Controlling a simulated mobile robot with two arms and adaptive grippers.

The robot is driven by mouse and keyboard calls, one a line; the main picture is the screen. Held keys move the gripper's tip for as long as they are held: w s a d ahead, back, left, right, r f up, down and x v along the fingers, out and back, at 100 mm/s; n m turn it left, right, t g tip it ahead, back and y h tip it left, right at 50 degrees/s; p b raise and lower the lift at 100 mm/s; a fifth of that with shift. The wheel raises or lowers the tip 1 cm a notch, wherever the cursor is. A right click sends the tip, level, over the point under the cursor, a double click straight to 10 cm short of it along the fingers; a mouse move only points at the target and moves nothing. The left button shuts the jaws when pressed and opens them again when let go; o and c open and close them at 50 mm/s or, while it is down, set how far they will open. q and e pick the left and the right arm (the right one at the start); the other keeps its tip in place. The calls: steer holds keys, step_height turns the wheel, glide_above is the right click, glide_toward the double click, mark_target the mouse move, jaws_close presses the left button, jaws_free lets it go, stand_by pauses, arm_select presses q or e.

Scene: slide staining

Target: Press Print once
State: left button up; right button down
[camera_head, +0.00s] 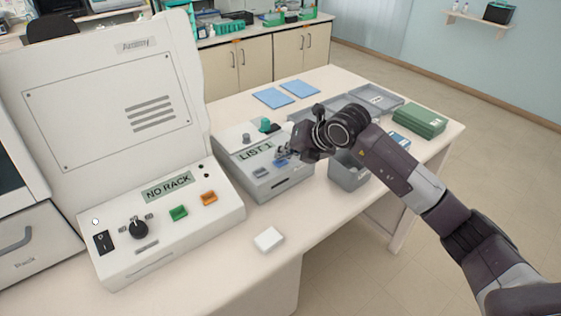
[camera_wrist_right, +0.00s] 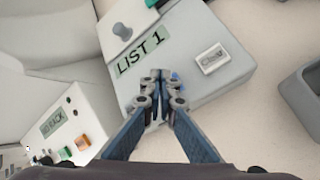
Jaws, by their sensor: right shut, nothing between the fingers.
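The grey device with a "LIST 1" display (camera_head: 262,185) stands on the bench, and it also fills the middle of the right wrist view (camera_wrist_right: 205,58). A blue button (camera_head: 280,162) sits on its sloped front, below the display. In the right wrist view only a bit of blue shows beside the fingertips. My right gripper (camera_head: 285,154) is shut and empty, with its fingertips right at the button; in the wrist view the fingertips (camera_wrist_right: 161,76) partly hide it. I cannot tell whether they touch it. My left gripper is not in view.
A large white machine (camera_head: 110,95) with a "NO RACK" display stands at left. A small white block (camera_head: 268,239) lies near the bench's front edge. A grey bin (camera_head: 348,172), a green box (camera_head: 419,121) and blue sheets (camera_head: 272,98) are on the bench.

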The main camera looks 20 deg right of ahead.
mark_target(283, 162)
steer(key=shift+f+b, duration=0.4)
stand_by(0.6)
steer(key=shift+r+p, duration=0.4)
steer(key=shift+r, duration=0.35)
steer(key=shift+r+p, duration=1.4)
steer(key=shift+r, duration=1.2)
steer(key=shift+f, duration=0.1)
